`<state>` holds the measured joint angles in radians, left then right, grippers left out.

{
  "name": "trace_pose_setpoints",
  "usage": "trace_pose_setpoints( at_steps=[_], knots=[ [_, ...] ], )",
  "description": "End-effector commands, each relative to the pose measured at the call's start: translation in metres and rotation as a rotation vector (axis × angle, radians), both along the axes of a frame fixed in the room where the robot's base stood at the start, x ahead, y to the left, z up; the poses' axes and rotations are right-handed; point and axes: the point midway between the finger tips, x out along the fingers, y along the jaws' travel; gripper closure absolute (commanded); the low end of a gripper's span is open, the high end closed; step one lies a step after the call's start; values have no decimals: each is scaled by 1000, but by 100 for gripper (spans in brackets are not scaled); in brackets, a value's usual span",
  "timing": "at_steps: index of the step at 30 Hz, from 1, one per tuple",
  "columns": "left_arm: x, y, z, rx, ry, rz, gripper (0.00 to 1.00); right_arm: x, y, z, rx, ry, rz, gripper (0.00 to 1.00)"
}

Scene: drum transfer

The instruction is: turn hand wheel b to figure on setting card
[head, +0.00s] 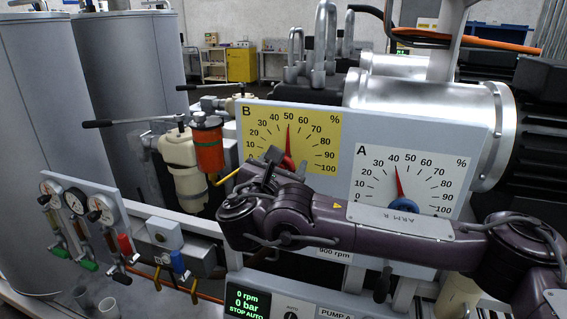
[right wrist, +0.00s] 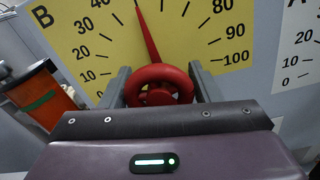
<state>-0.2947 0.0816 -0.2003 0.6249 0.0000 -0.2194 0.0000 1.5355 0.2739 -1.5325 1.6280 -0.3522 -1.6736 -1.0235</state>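Hand wheel B is a red ring-shaped wheel (right wrist: 158,78) on the yellow B dial (head: 318,125); the dial also fills the upper part of the right wrist view (right wrist: 95,45). The red needle of B points close to 50 in the head view. My right gripper (head: 275,163) is at the wheel, partly hiding it in the head view. In the right wrist view its two fingers (right wrist: 160,88) lie along both sides of the wheel and appear to touch it. My left gripper is not in view. I cannot make out a setting card.
A white A dial (head: 412,185) sits right of B, its needle near 40. An orange-topped filter (head: 208,148) and a lever stand left of the panel. Gauges with valves (head: 75,205) are at the far left. A display (head: 245,303) below reads 0 rpm, 0 bar.

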Motion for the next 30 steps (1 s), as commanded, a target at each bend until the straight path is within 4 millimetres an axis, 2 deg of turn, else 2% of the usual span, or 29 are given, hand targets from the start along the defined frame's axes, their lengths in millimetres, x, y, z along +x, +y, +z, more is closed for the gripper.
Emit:
trace_pose_setpoints(
  at_steps=[1, 6, 17, 30],
  knots=[
    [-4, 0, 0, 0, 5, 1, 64, 0, 0, 0, 0, 0, 0, 50],
    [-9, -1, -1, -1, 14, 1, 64, 0, 0, 0, 0, 0, 0, 70],
    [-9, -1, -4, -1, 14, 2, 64, 0, 1, -1, -72, 24, 0, 70],
    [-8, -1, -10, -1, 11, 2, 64, 0, 1, 0, -386, 126, 1, 70]
  ],
)
